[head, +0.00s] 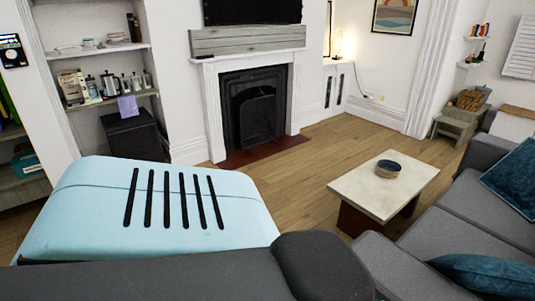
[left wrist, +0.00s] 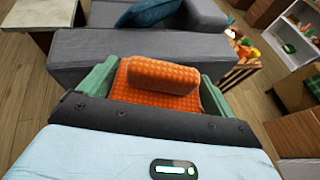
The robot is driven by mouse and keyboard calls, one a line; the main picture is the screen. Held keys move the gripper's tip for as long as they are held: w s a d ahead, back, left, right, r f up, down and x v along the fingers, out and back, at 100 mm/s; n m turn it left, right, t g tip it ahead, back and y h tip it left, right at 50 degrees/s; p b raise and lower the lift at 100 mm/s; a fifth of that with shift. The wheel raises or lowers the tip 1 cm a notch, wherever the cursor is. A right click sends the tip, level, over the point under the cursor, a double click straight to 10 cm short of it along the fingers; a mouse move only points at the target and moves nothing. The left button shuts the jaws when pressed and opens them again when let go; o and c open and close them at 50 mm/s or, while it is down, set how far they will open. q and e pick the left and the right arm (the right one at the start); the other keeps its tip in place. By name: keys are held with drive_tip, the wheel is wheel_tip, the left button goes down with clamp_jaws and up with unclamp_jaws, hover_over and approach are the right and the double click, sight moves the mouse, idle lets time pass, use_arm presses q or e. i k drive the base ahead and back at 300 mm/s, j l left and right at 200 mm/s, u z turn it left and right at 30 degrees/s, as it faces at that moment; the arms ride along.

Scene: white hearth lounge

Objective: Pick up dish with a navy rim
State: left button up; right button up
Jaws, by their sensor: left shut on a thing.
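The dish with a navy rim (head: 388,169) is a small round bowl, dark blue with a tan band, upright on the pale coffee table (head: 365,187). My left arm fills the lower left of the head view, but its gripper is not seen there. In the left wrist view my left gripper (left wrist: 160,80) has green sides and orange studded pads close together. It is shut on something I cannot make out. The dish is apart from it. My right gripper is in neither view.
A grey sofa (head: 470,215) with teal cushions (head: 485,274) stands right of the coffee table. A fireplace (head: 252,108) is at the back. Wood floor (head: 300,185) is clear left of the table. A bookcase (left wrist: 300,30) shows in the wrist view.

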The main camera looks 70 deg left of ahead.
sight(66, 50)
drive_tip(key=u, duration=3.05)
drive_tip(key=i+j, duration=0.1)
drive_tip(key=j, duration=0.2)
drive_tip(key=i+j, duration=0.15)
drive_tip(key=j, duration=0.2)
drive_tip(key=i+j, duration=0.1)
drive_tip(key=j, duration=0.2)
drive_tip(key=i+j+u, duration=0.1)
drive_tip(key=j, duration=0.25)
drive_tip(key=i+j+u, duration=0.1)
drive_tip(key=i+j, duration=0.45)
drive_tip(key=i, duration=0.25)
drive_tip(key=i+z, duration=0.2)
drive_tip(key=i, duration=0.35)
drive_tip(key=i+j+z, duration=0.2)
drive_tip(key=i, duration=0.3)
drive_tip(key=i+z, duration=0.3)
drive_tip(key=i, duration=0.2)
drive_tip(key=i+z, duration=0.35)
drive_tip(key=i, duration=0.2)
